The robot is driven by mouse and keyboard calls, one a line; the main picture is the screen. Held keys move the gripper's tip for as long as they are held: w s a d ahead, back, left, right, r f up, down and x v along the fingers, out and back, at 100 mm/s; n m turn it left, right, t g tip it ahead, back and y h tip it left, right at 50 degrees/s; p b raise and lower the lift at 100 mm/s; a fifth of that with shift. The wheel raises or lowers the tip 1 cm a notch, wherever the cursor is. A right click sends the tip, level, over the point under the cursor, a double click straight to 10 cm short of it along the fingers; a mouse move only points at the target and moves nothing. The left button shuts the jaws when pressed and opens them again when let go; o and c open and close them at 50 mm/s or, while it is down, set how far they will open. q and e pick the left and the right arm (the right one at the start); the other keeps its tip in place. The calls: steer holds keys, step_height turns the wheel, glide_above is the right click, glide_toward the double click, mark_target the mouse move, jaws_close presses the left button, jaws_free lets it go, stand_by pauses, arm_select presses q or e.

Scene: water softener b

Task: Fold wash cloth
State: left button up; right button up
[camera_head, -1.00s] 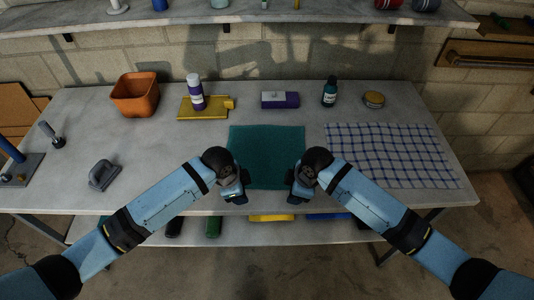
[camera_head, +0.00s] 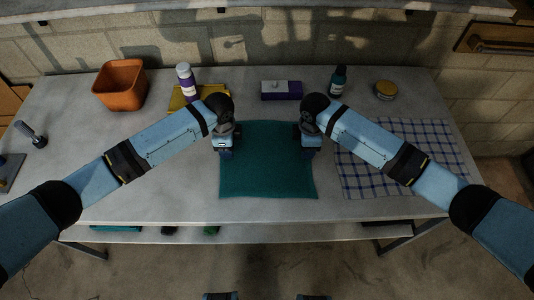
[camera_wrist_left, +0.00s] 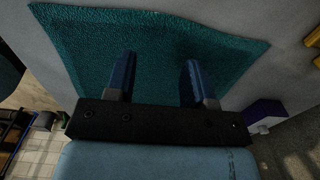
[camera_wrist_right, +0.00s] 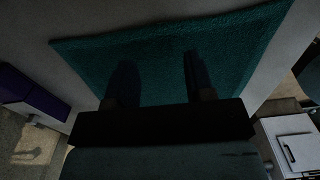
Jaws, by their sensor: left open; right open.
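The wash cloth (camera_head: 268,168) is a teal, textured square lying flat and unfolded on the grey table (camera_head: 160,200). My left gripper (camera_head: 226,154) is above the cloth's left edge, and my right gripper (camera_head: 308,152) is above its right edge. In the left wrist view, the open, empty fingers (camera_wrist_left: 158,78) point at the cloth (camera_wrist_left: 90,40). In the right wrist view, the open, empty fingers (camera_wrist_right: 156,80) also point at the cloth (camera_wrist_right: 225,50), in dim light. I cannot tell whether any fingertip touches the cloth.
A blue-checked cloth (camera_head: 440,145) lies to the right. Along the back are an orange pot (camera_head: 121,88), a white-and-purple bottle (camera_head: 186,82), a purple box (camera_head: 282,92), a dark bottle (camera_head: 337,82) and a round tin (camera_head: 385,90). The table's front strip is clear.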

arm_select(q)
steer(key=shift+f, duration=1.95)
arm_select(e)
steer(key=shift+w+f, duration=0.1)
steer(key=shift+f, duration=1.85)
arm_select(q)
steer(key=shift+f, duration=0.25)
arm_select(e)
steer(key=shift+f, duration=0.25)
arm_select(q)
jaws_close()
arm_select(e)
jaws_close()
arm_select(q)
steer(key=shift+r, duration=0.2)
arm_select(e)
steer(key=shift+r, duration=0.2)
